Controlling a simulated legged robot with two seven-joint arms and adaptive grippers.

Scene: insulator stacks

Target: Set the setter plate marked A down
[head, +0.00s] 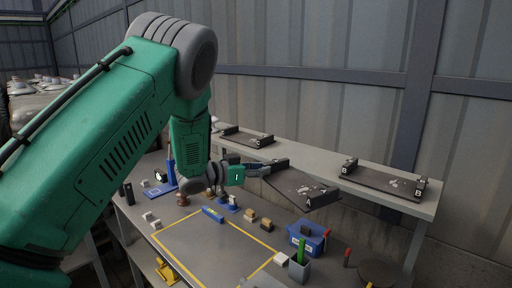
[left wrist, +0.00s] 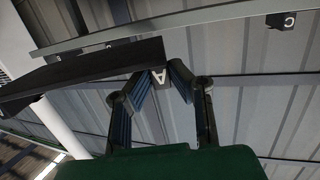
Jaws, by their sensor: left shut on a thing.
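The setter plate marked A (head: 300,188) is a dark flat slab with pale marks on top and raised end blocks. It hangs in front of the raised shelf, above the bench. In the left wrist view the fingers (left wrist: 163,80) close around a block with a white A (left wrist: 160,77), and the dark plate (left wrist: 85,70) reaches out to the left. No support shows directly under the plate. My right gripper is not in view.
The raised shelf (head: 300,158) has two similar plates, one at left (head: 247,138) and one at right (head: 385,181), with bare room between. A block marked C (left wrist: 280,20) shows in the left wrist view. Below are a blue bin (head: 308,240), small blocks and a yellow-outlined area (head: 205,245).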

